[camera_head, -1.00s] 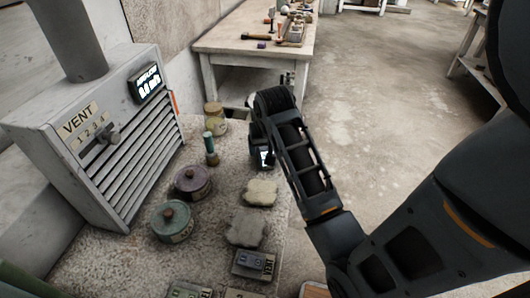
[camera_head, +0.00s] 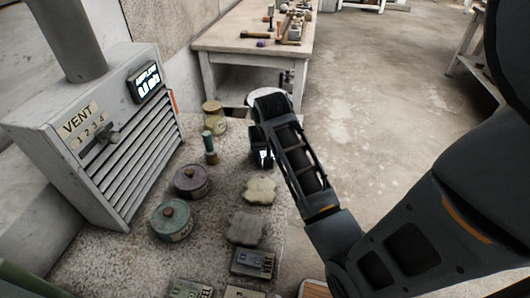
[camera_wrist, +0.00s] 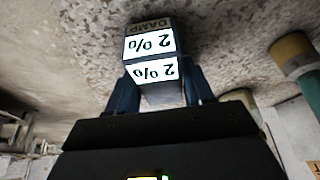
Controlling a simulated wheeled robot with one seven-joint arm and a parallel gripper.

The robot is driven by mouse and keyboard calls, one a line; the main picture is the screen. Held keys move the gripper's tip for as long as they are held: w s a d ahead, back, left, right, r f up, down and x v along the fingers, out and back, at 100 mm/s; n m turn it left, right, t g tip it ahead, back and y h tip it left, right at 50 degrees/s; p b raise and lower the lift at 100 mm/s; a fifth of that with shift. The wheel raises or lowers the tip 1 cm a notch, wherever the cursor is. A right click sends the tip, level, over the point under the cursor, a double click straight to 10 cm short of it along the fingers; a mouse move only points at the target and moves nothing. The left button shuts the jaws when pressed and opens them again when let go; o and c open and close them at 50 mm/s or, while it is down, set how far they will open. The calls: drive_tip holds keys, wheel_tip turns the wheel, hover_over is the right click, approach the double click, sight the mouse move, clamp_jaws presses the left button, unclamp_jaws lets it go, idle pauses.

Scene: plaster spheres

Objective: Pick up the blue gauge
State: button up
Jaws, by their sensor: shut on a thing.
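The gauge (camera_wrist: 150,45) is a small block with lit white faces reading "2 %" and a "DAMP" label at one end. My gripper (camera_wrist: 160,88) has a dark finger on each side of it and is shut on it. In the head view the gauge (camera_head: 264,157) shows only as a small lit patch under my gripper (camera_head: 261,150), near the right edge of the stone-topped bench (camera_head: 215,258). My wrist hides most of it there. I cannot tell whether it touches the bench top.
Left of my gripper stand a green-topped cylinder (camera_head: 209,147), a yellowish pot (camera_head: 213,116), a purple pot (camera_head: 191,182) and a green pot (camera_head: 172,221). Pale lobed plaster pieces (camera_head: 260,191) lie nearer. A grey vent box (camera_head: 105,140) stands left. Open floor lies right.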

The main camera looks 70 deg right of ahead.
drive_tip(key=c, duration=0.3)
drive_tip(key=shift+r, duration=0.1)
drive_tip(key=shift+r, duration=0.65)
wheel_tip(320, 180, up, 3)
drive_tip(key=shift+d+b, duration=0.1)
drive_tip(key=shift+b, duration=0.3)
drive_tip(key=s+d+r, duration=0.1)
drive_tip(key=s+r, duration=0.1)
drive_tip(key=s, duration=0.1)
drive_tip(key=s+d+r, duration=0.2)
drive_tip(key=s, duration=0.2)
drive_tip(key=s+d+r+b, duration=0.1)
drive_tip(key=s+d+r, duration=0.1)
drive_tip(key=s, duration=0.1)
drive_tip(key=shift+s+d+r, duration=0.1)
drive_tip(key=shift+s+r, duration=0.1)
drive_tip(key=shift+r, duration=0.05)
